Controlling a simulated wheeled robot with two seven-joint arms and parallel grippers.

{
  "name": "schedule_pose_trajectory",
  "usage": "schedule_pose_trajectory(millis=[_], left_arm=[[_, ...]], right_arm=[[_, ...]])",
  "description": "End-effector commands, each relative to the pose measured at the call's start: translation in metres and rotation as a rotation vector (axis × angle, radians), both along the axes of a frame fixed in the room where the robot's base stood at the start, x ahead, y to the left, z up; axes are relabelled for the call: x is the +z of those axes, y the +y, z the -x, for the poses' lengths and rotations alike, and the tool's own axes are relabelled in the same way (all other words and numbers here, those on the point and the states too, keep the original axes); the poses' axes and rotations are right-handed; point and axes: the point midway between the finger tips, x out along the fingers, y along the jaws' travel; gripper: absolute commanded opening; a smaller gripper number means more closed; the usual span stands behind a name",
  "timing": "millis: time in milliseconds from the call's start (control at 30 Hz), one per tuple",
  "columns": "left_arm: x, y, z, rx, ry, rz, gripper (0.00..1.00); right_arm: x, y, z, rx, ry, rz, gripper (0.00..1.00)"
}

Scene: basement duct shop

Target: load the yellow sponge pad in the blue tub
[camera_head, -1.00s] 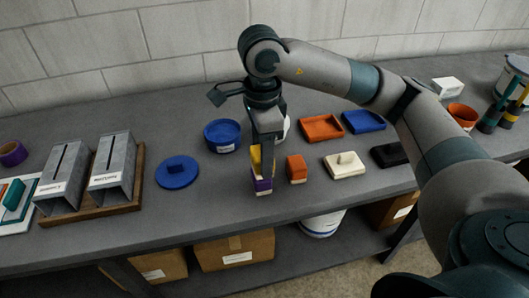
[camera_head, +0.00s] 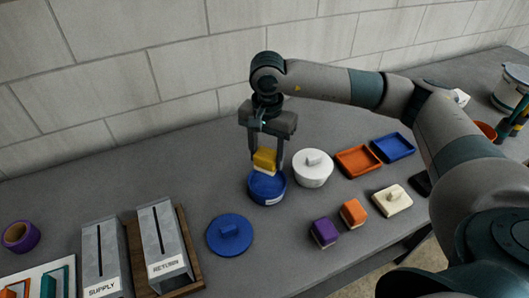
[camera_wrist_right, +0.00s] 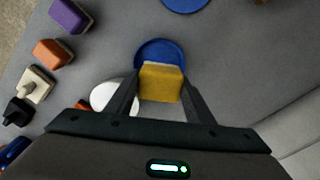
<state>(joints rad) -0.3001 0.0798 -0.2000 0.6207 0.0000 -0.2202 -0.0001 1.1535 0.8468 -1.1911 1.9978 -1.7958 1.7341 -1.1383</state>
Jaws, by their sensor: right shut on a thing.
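The yellow sponge pad (camera_head: 264,160) is between the fingers of my right gripper (camera_head: 265,165), which is shut on it. The pad is over the open blue tub (camera_head: 267,190), and its lower edge looks near the rim. In the right wrist view the yellow sponge pad (camera_wrist_right: 161,82) covers much of the blue tub (camera_wrist_right: 160,45), whose far rim shows beyond it. How far the pad is above the tub floor I cannot tell. The blue lid (camera_head: 229,236) lies on the bench to the left of the tub. My left gripper is not in view.
A white lidded tub (camera_head: 313,168) stands just right of the blue tub. Purple (camera_head: 324,232) and orange (camera_head: 353,213) pads and a cream piece (camera_head: 392,200) lie nearer the front edge. Orange (camera_head: 358,161) and blue (camera_head: 393,147) trays sit right. Supply and return holders (camera_head: 162,245) stand left.

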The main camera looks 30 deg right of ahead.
Motion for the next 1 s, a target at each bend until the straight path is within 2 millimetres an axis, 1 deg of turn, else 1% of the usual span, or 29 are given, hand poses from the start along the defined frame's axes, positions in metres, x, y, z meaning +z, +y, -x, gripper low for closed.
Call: schedule_pose_trajectory(millis=[367,567,767,1000], left_arm=[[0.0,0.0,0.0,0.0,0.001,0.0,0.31],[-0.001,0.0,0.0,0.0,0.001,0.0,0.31],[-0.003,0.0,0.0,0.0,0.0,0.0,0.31],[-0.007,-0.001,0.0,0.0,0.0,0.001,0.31]], right_arm=[[-0.001,0.0,0.0,0.003,0.0,0.0,0.3],[-0.006,0.0,0.0,0.003,0.001,-0.001,0.3],[-0.019,0.0,0.0,0.002,0.001,0.001,0.3],[-0.04,0.0,0.0,0.001,0.001,0.0,0.3]])
